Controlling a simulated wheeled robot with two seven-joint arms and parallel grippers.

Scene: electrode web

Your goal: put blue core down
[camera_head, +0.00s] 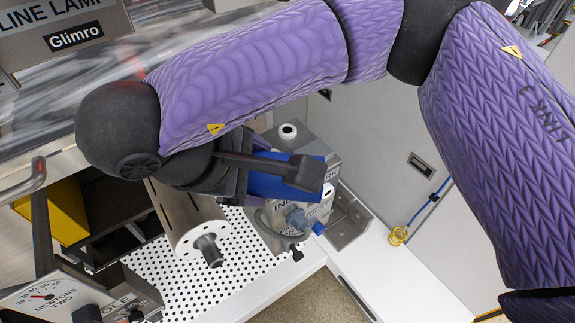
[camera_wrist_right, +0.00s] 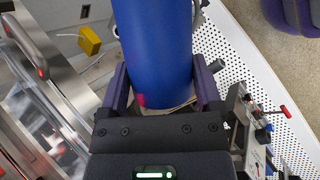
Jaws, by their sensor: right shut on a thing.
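My right gripper (camera_head: 270,168) is shut on the blue core (camera_head: 280,183). In the head view it reaches across from the upper right, and its dark fingers hide much of the core. In the right wrist view the blue core (camera_wrist_right: 158,50) is a smooth blue cylinder held between both fingers of the gripper (camera_wrist_right: 160,95). In the head view the core overlaps a grey machine; I cannot tell whether it touches it. My left gripper is not in view.
A perforated white panel (camera_head: 235,270) lies below, with a metal roller (camera_head: 190,222) above it. A grey machine (camera_head: 320,155) with a white knob stands behind the core. A force gauge (camera_head: 48,297) is at lower left, and a yellow bin (camera_head: 66,212) is at left.

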